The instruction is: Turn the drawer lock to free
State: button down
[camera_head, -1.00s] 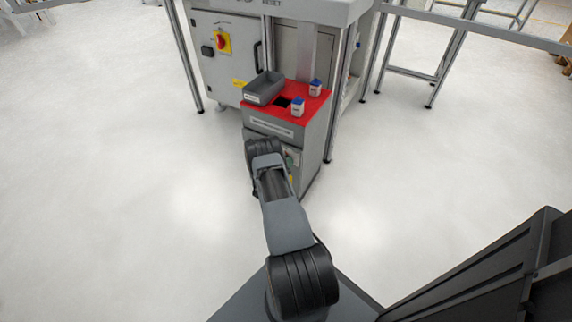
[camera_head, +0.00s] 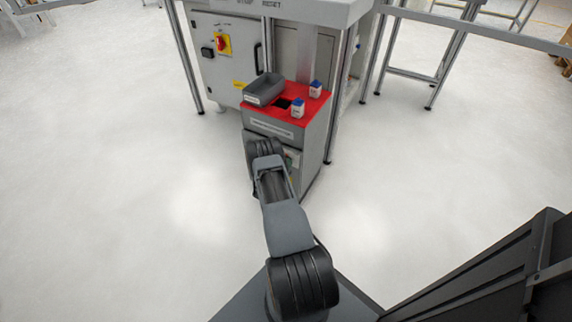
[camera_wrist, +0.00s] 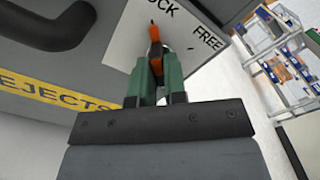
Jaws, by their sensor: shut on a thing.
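The drawer lock's orange lever (camera_wrist: 154,46) shows in the wrist view on a white label plate (camera_wrist: 128,48). The plate carries the word FREE at right and a partly cut-off word ending in OCK above. The lever's narrow tip points up, towards the cut-off word and left of FREE. My gripper (camera_wrist: 158,78) is shut on the lever, with a green finger on each side. The drawer front (camera_wrist: 95,60) is grey with a yellow REJECTS strip (camera_wrist: 55,92).
A dark handle (camera_wrist: 50,25) stands out left of the lock. In the head view, the grey cabinet (camera_head: 314,145) has a red top with a grey tray (camera_head: 264,88) and two small white, blue-capped containers (camera_head: 297,108). Metal frame legs stand close by. The surrounding floor is clear.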

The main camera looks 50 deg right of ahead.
jog(key=shift+d, duration=0.1)
jog(key=shift+m+b, duration=4.25)
jog(key=shift+m, duration=4.75)
jog(key=c, duration=1.4)
grip_release()
jog(key=shift+d, duration=0.1)
jog(key=shift+o, duration=1.2)
jog(key=shift+w, duration=0.1)
